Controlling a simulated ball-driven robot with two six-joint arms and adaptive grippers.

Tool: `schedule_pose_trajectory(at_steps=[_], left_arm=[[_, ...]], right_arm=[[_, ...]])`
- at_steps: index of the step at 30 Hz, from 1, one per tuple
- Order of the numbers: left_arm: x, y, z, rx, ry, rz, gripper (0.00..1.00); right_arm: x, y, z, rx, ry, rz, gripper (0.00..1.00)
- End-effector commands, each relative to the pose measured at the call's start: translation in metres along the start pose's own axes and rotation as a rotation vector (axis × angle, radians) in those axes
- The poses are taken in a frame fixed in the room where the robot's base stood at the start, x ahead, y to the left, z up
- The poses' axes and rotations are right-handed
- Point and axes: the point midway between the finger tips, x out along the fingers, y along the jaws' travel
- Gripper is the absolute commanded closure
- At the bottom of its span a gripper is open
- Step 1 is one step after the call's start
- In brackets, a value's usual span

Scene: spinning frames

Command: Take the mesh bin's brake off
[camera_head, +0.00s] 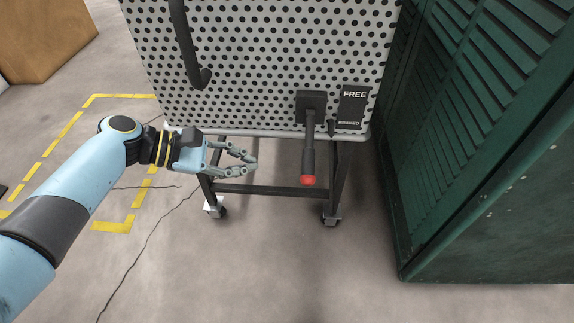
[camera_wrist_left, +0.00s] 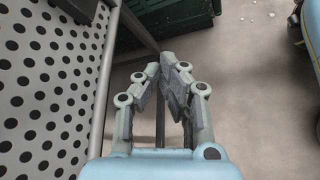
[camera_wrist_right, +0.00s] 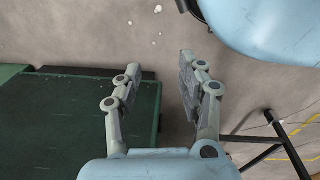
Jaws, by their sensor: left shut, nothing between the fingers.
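The mesh bin (camera_head: 240,60) is a light perforated panel on a dark wheeled frame. Its brake lever (camera_head: 308,155) hangs down from a black bracket (camera_head: 311,103) at the lower right of the panel and ends in a red tip (camera_head: 307,180). A black plate (camera_head: 353,105) beside it reads FREE at the top and BRAKED at the bottom; the lever points down, toward the BRAKED end. My left gripper (camera_head: 252,160) is shut and empty, left of the lever and apart from it; it also shows in the left wrist view (camera_wrist_left: 168,62). My right gripper (camera_wrist_right: 160,66) is open and empty.
A green slatted cabinet (camera_head: 480,130) stands close to the right of the bin. A dark curved handle (camera_head: 190,55) is on the panel's upper left. A brown box (camera_head: 45,35) stands at the far left. Open concrete floor with yellow markings (camera_head: 113,226) lies in front and left.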

Motion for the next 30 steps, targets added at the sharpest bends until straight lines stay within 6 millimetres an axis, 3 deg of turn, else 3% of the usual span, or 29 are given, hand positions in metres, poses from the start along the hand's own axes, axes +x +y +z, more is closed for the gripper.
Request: schedule_pose_trajectory(at_steps=[5,18,22,30], left_arm=[[0.014,-0.002,-0.002,-0.003,-0.002,0.000,1.00],[0.105,-0.005,-0.004,-0.006,-0.003,-0.003,1.00],[0.093,-0.001,0.020,0.001,0.000,0.002,1.00],[0.087,-0.001,0.037,-0.001,0.001,0.000,1.00]], right_arm=[[-0.004,-0.002,-0.006,0.000,0.016,-0.004,0.60],[-0.048,-0.016,-0.044,-0.001,0.151,-0.039,0.60],[-0.051,-0.015,-0.044,0.000,0.147,-0.037,0.60],[-0.050,-0.015,-0.043,0.000,0.147,-0.037,0.60]])
